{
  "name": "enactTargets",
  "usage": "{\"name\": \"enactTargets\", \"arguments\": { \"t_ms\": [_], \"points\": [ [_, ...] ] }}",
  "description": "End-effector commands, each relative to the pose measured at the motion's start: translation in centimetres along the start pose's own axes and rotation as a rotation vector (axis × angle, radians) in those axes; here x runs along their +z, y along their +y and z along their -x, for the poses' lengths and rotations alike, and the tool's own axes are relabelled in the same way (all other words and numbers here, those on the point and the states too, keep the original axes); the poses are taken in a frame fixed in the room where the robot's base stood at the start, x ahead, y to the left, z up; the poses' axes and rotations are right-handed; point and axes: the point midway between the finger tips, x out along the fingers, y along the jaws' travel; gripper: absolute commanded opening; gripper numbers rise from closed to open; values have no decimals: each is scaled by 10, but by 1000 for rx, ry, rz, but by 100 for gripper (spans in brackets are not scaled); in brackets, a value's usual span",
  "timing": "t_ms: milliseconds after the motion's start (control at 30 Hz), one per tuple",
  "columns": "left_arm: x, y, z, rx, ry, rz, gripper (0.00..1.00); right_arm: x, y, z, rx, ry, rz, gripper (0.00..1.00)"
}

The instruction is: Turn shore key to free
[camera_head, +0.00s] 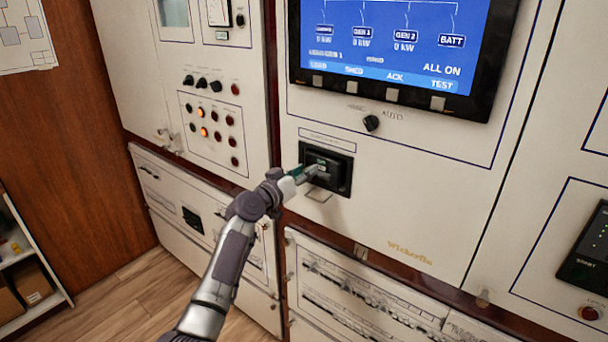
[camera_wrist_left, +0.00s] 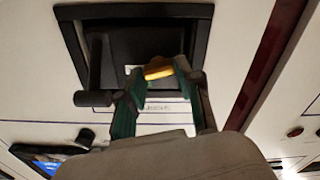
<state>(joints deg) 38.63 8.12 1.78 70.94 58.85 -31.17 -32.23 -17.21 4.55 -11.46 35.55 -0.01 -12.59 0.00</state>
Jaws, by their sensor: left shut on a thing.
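The shore breaker unit (camera_head: 346,165) is a black recessed box in the white panel below the screen. My left gripper (camera_head: 313,172) is at its front; the arm comes up from the bottom. In the left wrist view, the green fingers of the left gripper (camera_wrist_left: 158,72) are closed on a small yellow key-like piece (camera_wrist_left: 157,66), in front of the dark recess (camera_wrist_left: 130,12). I take this piece to be the shore key. Its lower part and slot are hidden, and its angle against any marks cannot be read. My right gripper is not in view.
A black handle (camera_wrist_left: 93,98) sticks out beside the left finger in the wrist view. Above the unit are a rotary switch (camera_head: 371,123) and a large blue screen (camera_head: 400,35). Buttons and lamps (camera_head: 212,125) are on the left panel. Drawers (camera_head: 360,295) lie below.

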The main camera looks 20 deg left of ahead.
Motion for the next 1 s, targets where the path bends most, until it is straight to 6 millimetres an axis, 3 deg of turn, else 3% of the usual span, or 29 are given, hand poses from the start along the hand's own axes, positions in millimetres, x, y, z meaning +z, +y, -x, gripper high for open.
{"name": "enactTargets", "arguments": {
  "t_ms": [467,1000],
  "points": [
    [2,-2,0,-1,-3,456,0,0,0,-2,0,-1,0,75],
    [2,-3,0,-1,-3,962,0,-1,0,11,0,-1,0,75]
  ]
}}
